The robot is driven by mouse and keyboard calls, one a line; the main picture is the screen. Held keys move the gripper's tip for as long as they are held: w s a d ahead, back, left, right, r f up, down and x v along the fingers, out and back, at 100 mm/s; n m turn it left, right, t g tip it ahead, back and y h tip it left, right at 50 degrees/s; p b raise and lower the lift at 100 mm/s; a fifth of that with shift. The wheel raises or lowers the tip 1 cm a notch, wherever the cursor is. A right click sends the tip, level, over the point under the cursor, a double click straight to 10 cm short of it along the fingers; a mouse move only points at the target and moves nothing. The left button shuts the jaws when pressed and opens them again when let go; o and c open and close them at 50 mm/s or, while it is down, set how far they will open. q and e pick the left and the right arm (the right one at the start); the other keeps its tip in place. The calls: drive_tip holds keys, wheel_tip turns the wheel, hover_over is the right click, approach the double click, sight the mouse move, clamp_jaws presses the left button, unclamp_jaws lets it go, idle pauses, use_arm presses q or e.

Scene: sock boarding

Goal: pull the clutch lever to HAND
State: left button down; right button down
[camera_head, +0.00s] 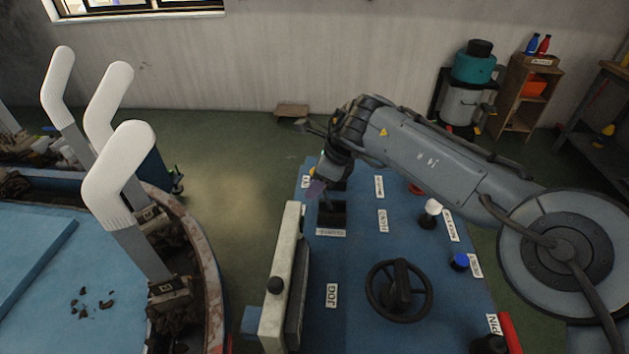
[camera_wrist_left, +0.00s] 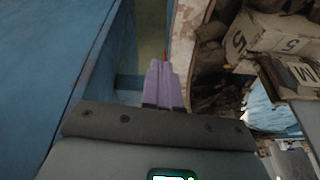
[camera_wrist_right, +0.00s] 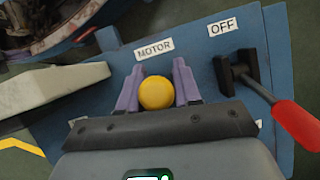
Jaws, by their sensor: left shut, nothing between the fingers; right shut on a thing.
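My right gripper (camera_head: 317,188) reaches over the far left part of the blue control panel (camera_head: 345,262). In the right wrist view its purple fingers (camera_wrist_right: 158,68) are shut on a yellow ball knob (camera_wrist_right: 156,93), beside a label reading MOTOR (camera_wrist_right: 154,49). The shaft under the knob is hidden, and no HAND label is readable. In the head view, a dark slot (camera_head: 331,216) lies just nearer than the right gripper. My left gripper (camera_wrist_left: 164,75) shows only in the left wrist view, shut and empty, above a narrow gap beside a blue surface.
A red-handled lever (camera_wrist_right: 297,124) stands by an OFF label (camera_wrist_right: 222,27). A black handwheel (camera_head: 399,291), a white-topped knob (camera_head: 431,212) and a blue button (camera_head: 460,261) are on the panel. A pale upright plate (camera_head: 280,275) stands left of it. White sock forms (camera_head: 119,172) stand farther left.

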drive_tip(key=shift+d+r+y+p, duration=0.35)
drive_tip(key=shift+d+y+p, duration=0.2)
drive_tip(key=shift+p, duration=0.2)
drive_tip(key=shift+s+d+r+y+p, duration=0.1)
drive_tip(key=shift+d+y+p, duration=0.45)
drive_tip(key=shift+d+y, duration=0.1)
drive_tip(key=shift+d+t+y+p, duration=0.3)
drive_tip(key=shift+d+y, duration=0.55)
drive_tip(key=shift+y, duration=0.25)
drive_tip(key=shift+s+d+y, duration=0.1)
drive_tip(key=shift+d+y, duration=0.7)
drive_tip(key=shift+y, duration=0.2)
drive_tip(key=c, duration=0.9)
unclamp_jaws()
drive_tip(key=shift+o, duration=0.2)
